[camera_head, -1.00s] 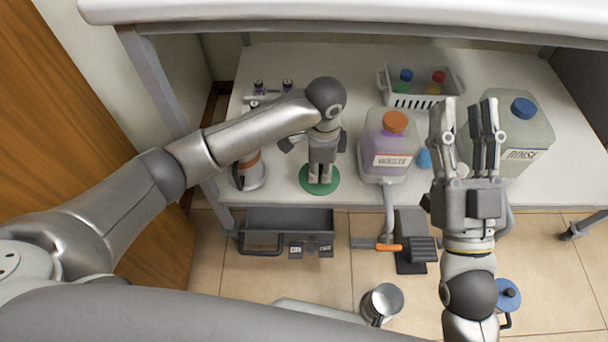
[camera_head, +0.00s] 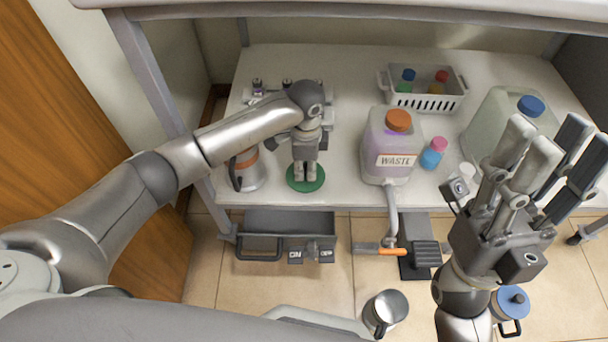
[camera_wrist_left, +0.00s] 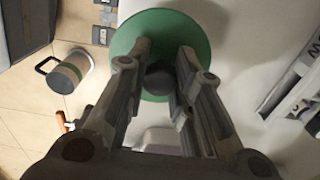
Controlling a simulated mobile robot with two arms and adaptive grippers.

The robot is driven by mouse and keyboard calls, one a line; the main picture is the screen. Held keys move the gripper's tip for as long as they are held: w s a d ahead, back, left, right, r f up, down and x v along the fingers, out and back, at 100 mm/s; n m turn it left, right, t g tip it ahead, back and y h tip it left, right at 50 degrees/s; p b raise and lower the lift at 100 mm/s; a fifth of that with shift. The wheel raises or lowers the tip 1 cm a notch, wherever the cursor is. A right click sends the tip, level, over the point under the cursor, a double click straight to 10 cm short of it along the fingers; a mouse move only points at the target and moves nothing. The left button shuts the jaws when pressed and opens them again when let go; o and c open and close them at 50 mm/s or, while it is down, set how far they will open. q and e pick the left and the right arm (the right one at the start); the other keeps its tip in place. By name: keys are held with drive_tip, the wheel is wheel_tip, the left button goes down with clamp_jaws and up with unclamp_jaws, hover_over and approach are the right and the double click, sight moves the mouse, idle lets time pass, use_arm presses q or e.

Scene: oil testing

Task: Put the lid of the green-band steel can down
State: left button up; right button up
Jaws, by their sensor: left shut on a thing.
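My left gripper (camera_head: 305,174) is shut on the green lid (camera_head: 312,186), a round disc under its downward-pointing fingers. In the left wrist view the green lid (camera_wrist_left: 193,30) lies across the fingertips of the left gripper (camera_wrist_left: 160,78), with its dark knob between them. The lid is over the front left of the white shelf. I cannot tell whether it touches the surface. A steel can (camera_head: 386,310) stands open on the floor. In the left wrist view a can with a green band (camera_wrist_left: 64,76) and black handle shows on the tiles. My right gripper (camera_head: 550,165) is open and empty at the right.
An orange-banded can (camera_head: 247,170) stands left of the lid on the shelf (camera_head: 340,190). The WASTE jug (camera_head: 390,145), a small blue bottle (camera_head: 432,155), a white basket (camera_head: 425,100) and another jug (camera_head: 500,112) stand to the right. Shelf between lid and jug is clear.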

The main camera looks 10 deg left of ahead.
use_arm(q)
drive_tip(key=f+b, duration=0.1)
drive_tip(key=f, duration=0.1)
drive_tip(key=f+b, duration=0.1)
drive_tip(key=f, duration=0.1)
drive_tip(key=shift+w+a+b, duration=0.15)
drive_tip(key=shift+a+b, duration=0.05)
drive_tip(key=shift+b, duration=0.1)
drive_tip(key=shift+r, duration=0.15)
drive_tip(key=o, duration=0.9)
